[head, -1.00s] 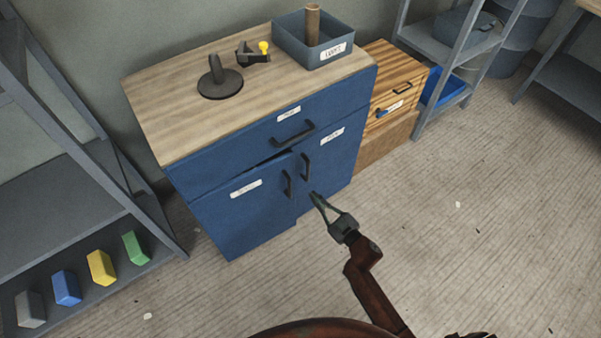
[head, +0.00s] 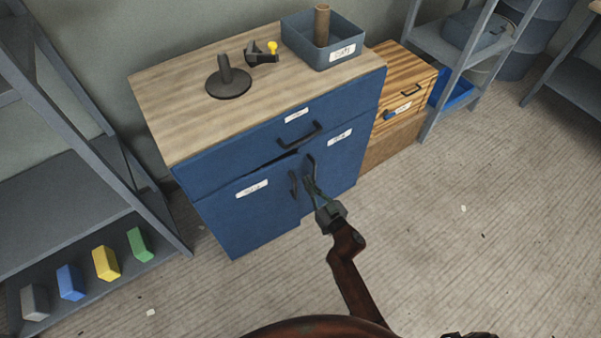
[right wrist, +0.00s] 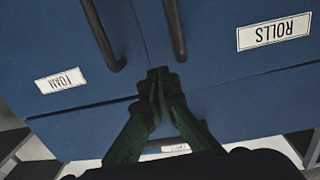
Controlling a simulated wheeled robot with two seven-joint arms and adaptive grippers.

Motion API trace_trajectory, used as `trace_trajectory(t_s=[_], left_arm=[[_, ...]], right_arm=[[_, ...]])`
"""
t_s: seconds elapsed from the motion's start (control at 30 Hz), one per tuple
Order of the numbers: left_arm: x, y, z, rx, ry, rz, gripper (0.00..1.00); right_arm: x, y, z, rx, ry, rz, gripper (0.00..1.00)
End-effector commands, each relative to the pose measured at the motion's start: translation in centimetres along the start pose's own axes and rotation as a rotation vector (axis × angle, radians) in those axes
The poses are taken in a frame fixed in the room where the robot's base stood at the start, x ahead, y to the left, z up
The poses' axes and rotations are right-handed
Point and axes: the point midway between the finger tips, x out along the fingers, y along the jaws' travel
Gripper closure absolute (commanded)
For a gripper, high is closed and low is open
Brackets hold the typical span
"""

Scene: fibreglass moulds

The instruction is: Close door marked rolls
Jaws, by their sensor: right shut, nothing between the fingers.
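The blue cabinet's left door (head: 240,212) is the one marked ROLLS; its label (right wrist: 275,32) reads upside down in the right wrist view. This door stands slightly ajar, with a dark gap at its top inner corner. The right door (head: 335,165) carries the FOAM label (right wrist: 62,81) and looks closed. The rolls door handle (head: 293,184) and foam door handle (head: 310,166) are dark bars side by side. My right gripper (head: 311,184) is shut and empty, in front of the doors by the handles; I cannot tell whether it touches. My left gripper is not in view.
The cabinet top (head: 185,95) holds a round dark stand, a small clamp-like tool and a grey bin (head: 345,57). A wooden drawer box (head: 410,75) stands right of the cabinet. A grey shelf (head: 60,215) with coloured blocks stands left.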

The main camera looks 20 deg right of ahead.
Motion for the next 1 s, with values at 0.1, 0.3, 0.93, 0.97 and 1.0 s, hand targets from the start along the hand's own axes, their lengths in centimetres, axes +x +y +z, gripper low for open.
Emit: trace_trajectory(t_s=[0.1,0.3,0.93,0.97,1.0], left_arm=[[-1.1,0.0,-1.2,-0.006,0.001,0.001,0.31],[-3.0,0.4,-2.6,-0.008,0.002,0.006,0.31],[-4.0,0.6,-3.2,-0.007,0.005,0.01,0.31],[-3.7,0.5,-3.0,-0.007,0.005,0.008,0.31],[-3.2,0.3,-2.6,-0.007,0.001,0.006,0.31]], right_arm=[[2.1,0.0,0.3,-0.001,-0.001,0.0,1.0],[4.1,0.0,0.2,-0.001,-0.001,0.0,1.0],[5.3,0.6,-0.2,-0.004,0.001,-0.01,1.0],[5.6,0.9,-0.2,-0.005,0.001,-0.017,1.0],[5.9,1.3,-0.3,-0.006,0.001,-0.026,1.0]])
